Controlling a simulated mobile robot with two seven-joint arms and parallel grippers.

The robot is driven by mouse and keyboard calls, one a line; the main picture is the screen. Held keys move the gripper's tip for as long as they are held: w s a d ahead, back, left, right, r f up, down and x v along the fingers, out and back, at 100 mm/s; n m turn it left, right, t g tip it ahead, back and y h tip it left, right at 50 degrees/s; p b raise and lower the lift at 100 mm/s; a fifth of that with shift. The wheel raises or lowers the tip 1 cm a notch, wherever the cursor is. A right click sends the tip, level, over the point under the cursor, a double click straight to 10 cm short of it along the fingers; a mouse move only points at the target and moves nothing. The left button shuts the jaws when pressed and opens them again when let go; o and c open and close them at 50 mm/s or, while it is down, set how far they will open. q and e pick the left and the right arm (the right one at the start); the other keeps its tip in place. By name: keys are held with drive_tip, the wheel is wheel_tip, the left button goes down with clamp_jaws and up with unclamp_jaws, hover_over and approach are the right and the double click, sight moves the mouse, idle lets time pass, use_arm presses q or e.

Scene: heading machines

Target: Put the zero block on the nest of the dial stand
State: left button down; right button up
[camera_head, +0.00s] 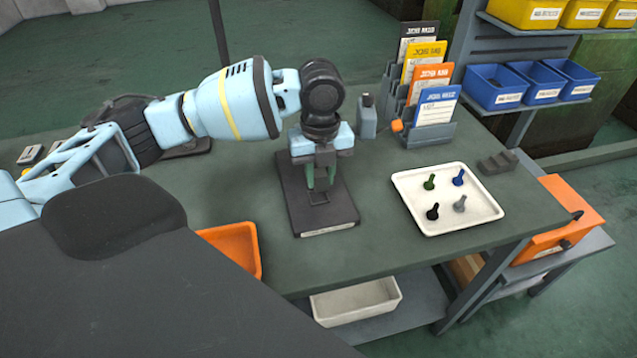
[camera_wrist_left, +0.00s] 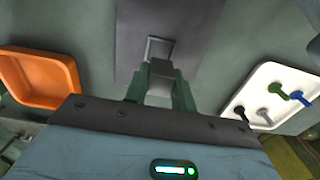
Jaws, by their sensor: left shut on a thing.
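The dial stand (camera_head: 345,215) is a dark flat plate with a pale label on its front edge, lying on the bench; it shows in the left wrist view as a dark panel (camera_wrist_left: 132,40). Its nest (camera_head: 319,198) is a small square outline near the front of the plate, also seen in the left wrist view (camera_wrist_left: 154,46). My left gripper (camera_head: 321,184) points down above the plate, just behind the nest in the head view. Its green fingers are shut on the zero block (camera_wrist_left: 160,86), a small grey block. Whether the block touches the stand cannot be told. My right gripper is out of view.
A white tray (camera_head: 408,184) with several small coloured knobbed pieces lies right of the stand. An orange bin (camera_head: 236,246) is at the front left. A card rack (camera_head: 432,136) and a grey bottle (camera_head: 367,118) stand behind. Bench between stand and tray is clear.

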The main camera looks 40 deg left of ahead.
sight(318, 185)
use_arm(q)
drive_tip(key=shift+w+a+f, duration=0.1)
drive_tip(key=shift+a+f, duration=0.05)
drive_tip(key=shift+f, duration=0.75)
drive_tip(key=shift+w+a+f, duration=0.1)
drive_tip(key=shift+a+f, duration=0.05)
drive_tip(key=shift+f, duration=0.7)
drive_tip(key=shift+f, duration=0.1)
drive_tip(key=c, duration=1.2)
unclamp_jaws()
drive_tip(key=shift+o, duration=0.2)
wheel_tip(318, 185, up, 12)
drive_tip(key=shift+r+p, duration=0.1)
drive_tip(key=shift+p, duration=0.3)
